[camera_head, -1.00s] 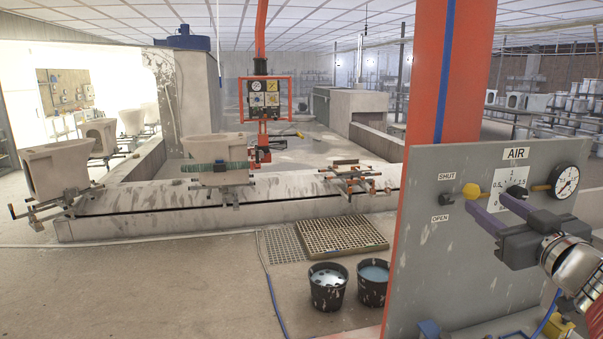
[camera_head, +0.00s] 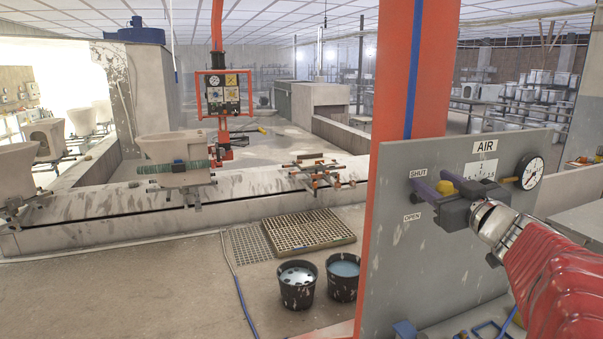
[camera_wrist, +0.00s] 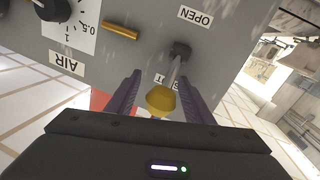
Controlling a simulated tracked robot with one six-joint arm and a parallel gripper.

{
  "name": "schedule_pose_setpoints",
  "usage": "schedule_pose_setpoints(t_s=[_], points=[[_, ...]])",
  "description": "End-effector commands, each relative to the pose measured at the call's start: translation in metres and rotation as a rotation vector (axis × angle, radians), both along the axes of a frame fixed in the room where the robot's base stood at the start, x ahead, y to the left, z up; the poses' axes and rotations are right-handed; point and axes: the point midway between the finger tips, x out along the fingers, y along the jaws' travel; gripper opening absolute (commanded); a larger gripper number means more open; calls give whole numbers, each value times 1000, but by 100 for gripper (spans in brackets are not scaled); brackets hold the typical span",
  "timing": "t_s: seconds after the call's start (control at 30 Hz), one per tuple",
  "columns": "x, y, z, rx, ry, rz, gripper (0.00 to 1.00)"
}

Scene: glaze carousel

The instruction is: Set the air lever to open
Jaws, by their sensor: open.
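The air lever's yellow knob (camera_head: 446,188) sits on a grey metal stem at the left of the grey AIR panel (camera_head: 395,265). In the wrist view the knob (camera_wrist: 161,101) lies between the two purple fingers of my gripper (camera_wrist: 160,75), with gaps on both sides. The stem runs from a dark pivot (camera_wrist: 180,50) across the partly hidden SHUT label (camera_wrist: 166,80), on the side away from the OPEN label (camera_wrist: 195,17). In the head view my gripper (camera_head: 430,181) is open at the panel's left, around the knob. The OPEN label (camera_head: 412,217) is below the SHUT label (camera_head: 418,173).
A pressure gauge (camera_head: 530,173) and a dial card (camera_head: 480,169) are right of the lever. A brass bar (camera_wrist: 121,33) juts out close by. An orange post (camera_head: 403,95) stands at the panel's left edge. Two black buckets (camera_head: 298,285) (camera_head: 342,278) stand on the floor left.

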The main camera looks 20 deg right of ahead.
Motion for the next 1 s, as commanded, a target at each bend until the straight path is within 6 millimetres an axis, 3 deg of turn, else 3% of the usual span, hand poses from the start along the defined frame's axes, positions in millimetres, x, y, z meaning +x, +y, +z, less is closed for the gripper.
schedule_pose_setpoints(t_s=[0.27, 0.9, 1.0], points=[[1, 1, 0, 0, 0, 3, 46], [2, 3, 0, -1, 0, 5, 1], [2, 3, 0, -1, 0, 5, 0]])
